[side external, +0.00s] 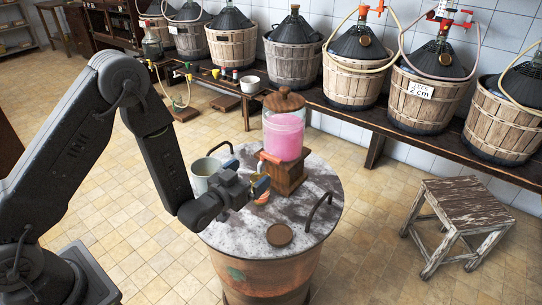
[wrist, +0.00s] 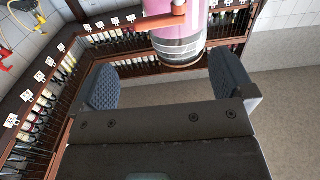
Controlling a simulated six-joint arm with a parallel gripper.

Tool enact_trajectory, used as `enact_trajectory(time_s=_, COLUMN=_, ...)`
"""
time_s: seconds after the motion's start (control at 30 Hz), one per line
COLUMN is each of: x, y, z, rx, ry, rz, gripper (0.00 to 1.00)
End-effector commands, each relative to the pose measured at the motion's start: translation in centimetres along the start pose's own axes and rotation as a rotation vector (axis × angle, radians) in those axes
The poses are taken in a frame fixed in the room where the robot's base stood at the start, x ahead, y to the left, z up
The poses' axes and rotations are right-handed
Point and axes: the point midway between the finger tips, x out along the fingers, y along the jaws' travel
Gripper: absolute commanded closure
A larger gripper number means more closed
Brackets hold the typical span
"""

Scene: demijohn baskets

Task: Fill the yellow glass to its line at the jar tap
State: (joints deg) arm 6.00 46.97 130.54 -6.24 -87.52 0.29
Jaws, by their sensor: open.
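The jar (side external: 284,135), holding pink liquid under a wooden lid, stands on a wooden block (side external: 290,178) on the round barrel table. Its orange tap (side external: 268,158) faces left; the orange part (wrist: 165,20) also shows at the top of the wrist view. My gripper (side external: 258,187) is low in front of the block, below the tap. A small yellow-orange patch (side external: 261,185) shows at the jaws; I cannot tell if it is the yellow glass. In the wrist view the jaws are spread wide, with a greyish clear cylinder (wrist: 180,48) beyond them. No fill line is legible.
A pale pot (side external: 204,172) stands left of my gripper. A brown round coaster (side external: 280,235) lies at the front of the tabletop (side external: 240,240). Metal handles (side external: 319,211) rise at the table edge. Demijohn baskets (side external: 345,85) line the back bench; a stool (side external: 460,195) stands right.

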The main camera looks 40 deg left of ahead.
Motion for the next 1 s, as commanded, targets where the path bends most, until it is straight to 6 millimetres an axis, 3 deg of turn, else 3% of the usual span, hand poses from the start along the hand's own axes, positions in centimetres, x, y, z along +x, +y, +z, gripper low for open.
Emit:
enact_trajectory(time_s=0.3, x=6.5, y=-0.1, z=0.0, rx=-0.001, ry=0.002, rz=-0.002, gripper=0.0)
enact_trajectory(time_s=0.5, x=9.0, y=-0.1, z=0.0, rx=-0.001, ry=0.001, rz=-0.001, gripper=0.0)
enact_trajectory(time_s=0.9, x=9.8, y=0.0, z=0.0, rx=-0.001, ry=-0.001, rz=0.0, gripper=0.0)
enact_trajectory(time_s=1.0, x=9.8, y=0.0, z=0.0, rx=-0.001, ry=-0.001, rz=0.0, gripper=0.08)
